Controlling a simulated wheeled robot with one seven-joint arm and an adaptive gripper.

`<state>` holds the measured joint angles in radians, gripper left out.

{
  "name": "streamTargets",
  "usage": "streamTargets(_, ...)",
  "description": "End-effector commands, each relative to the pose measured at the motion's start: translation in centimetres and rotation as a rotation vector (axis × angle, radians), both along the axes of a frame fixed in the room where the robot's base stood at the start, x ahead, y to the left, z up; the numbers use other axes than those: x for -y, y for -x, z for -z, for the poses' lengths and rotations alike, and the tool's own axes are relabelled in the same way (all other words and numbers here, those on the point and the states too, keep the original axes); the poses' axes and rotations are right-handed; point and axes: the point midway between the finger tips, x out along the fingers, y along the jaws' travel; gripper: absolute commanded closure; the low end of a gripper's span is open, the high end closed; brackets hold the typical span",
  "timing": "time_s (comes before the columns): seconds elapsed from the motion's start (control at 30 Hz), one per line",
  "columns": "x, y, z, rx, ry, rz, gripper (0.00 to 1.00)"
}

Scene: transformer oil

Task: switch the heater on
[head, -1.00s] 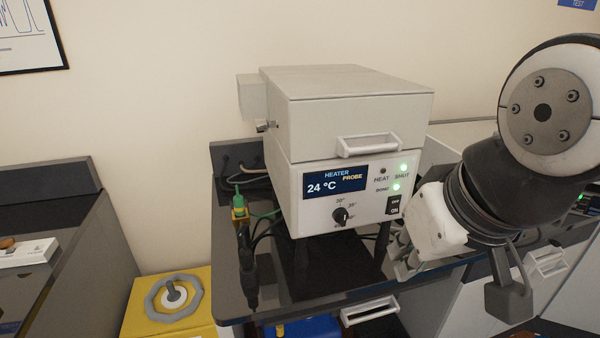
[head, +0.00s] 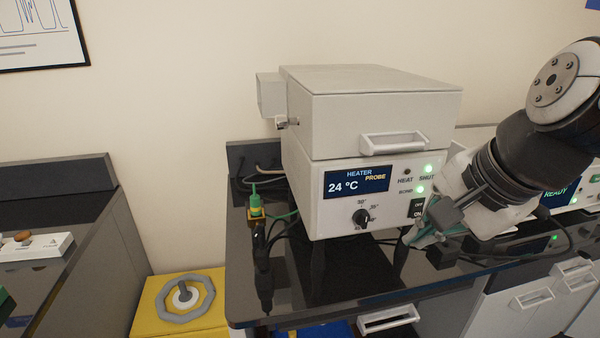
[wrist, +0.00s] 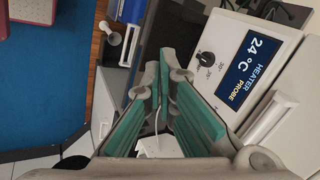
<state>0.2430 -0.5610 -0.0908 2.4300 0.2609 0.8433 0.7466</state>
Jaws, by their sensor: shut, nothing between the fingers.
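The heater (head: 370,130) is a pale box with a closed lid and a front handle (head: 393,143). Its display (head: 356,181) reads 24 °C and PROBE. A black OFF/ON switch (head: 417,208) sits at the panel's lower right, beside my gripper (head: 420,240). My gripper is shut and empty, its green pads close to the switch; contact cannot be told. In the wrist view my gripper (wrist: 165,65) points past the dial (wrist: 206,58); the switch is hidden there.
A device reading READY (head: 560,192) stands at right. A yellow box with a grey ring (head: 183,300) is at lower left.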

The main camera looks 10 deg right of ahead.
Motion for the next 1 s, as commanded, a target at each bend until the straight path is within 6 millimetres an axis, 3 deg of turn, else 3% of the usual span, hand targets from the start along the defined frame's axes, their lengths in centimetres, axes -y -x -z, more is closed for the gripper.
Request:
streamTargets(0.2,4.5,-3.9,2.2,-0.015,-0.342,0.579,1.00)
streamTargets(0.5,11.6,-7.0,4.4,-0.007,-0.782,1.292,1.00)
streamTargets(0.7,14.4,-7.5,5.2,0.007,-0.950,1.542,1.00)
streamTargets(1.0,15.1,-7.6,5.2,0.010,-0.992,1.601,1.00)
